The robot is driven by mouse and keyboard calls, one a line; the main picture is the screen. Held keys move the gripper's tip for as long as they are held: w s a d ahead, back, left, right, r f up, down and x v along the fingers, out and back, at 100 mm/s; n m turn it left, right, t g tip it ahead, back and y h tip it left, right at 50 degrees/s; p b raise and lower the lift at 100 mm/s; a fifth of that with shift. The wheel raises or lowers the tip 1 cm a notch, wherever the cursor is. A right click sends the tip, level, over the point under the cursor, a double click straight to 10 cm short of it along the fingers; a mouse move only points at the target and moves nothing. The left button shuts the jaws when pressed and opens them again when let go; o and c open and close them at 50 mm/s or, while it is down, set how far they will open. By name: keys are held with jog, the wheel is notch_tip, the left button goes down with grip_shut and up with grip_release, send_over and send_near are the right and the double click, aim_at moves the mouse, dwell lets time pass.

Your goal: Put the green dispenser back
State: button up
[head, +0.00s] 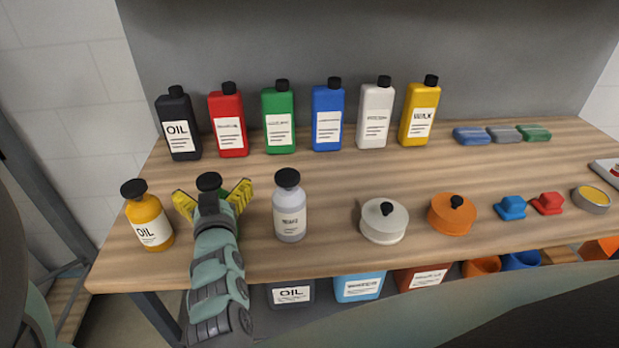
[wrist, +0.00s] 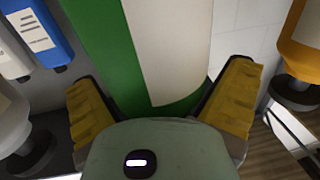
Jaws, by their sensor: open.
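The green dispenser (head: 208,182) stands upright in the front row on the wooden bench, between an orange oil bottle and a grey-white bottle. In the head view only its black cap shows clearly, and my gripper hides most of its body. In the wrist view the green dispenser (wrist: 98,42) shows its green side and white label. My gripper (head: 212,196) is open with its yellow fingers spread on either side of it. In the wrist view the fingers of my gripper (wrist: 162,98) flank the body; I cannot tell if either touches it.
The orange oil bottle (head: 150,218) is close on the left and the grey-white bottle (head: 290,208) on the right. A back row holds several bottles, including a green one (head: 279,120). Lidded pots (head: 384,228) stand to the right. Bare wood (head: 330,180) lies between the rows.

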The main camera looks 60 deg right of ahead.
jog(key=v, duration=1.2)
jog(key=shift+b, duration=0.45)
jog(key=shift+r, duration=0.15)
